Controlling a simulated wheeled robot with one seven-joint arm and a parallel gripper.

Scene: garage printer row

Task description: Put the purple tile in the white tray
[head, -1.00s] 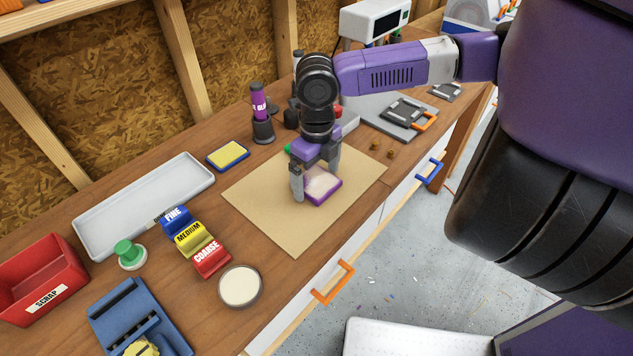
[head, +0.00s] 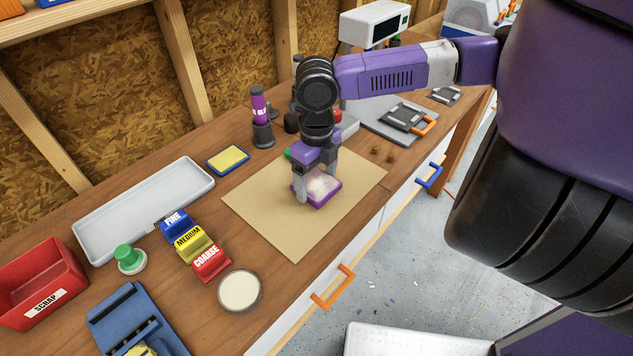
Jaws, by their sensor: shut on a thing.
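The purple tile (head: 318,189) has a purple rim and a pale, whitish top face. It is over the tan mat (head: 285,234) on the wooden bench; I cannot tell whether it touches the mat. My gripper (head: 317,190) points down and is shut on the tile, with one finger at its left and one at its far right side. The white tray (head: 143,209) is long, shallow and empty, and lies to the left at the back of the bench.
Blue, yellow and red sanding blocks (head: 188,239) stand between mat and tray. A yellow-topped blue pad (head: 228,159), a purple-labelled bottle (head: 260,115), a green-knobbed stamp (head: 129,259), a round cream dish (head: 240,291) and a red scrap bin (head: 41,281) stand around.

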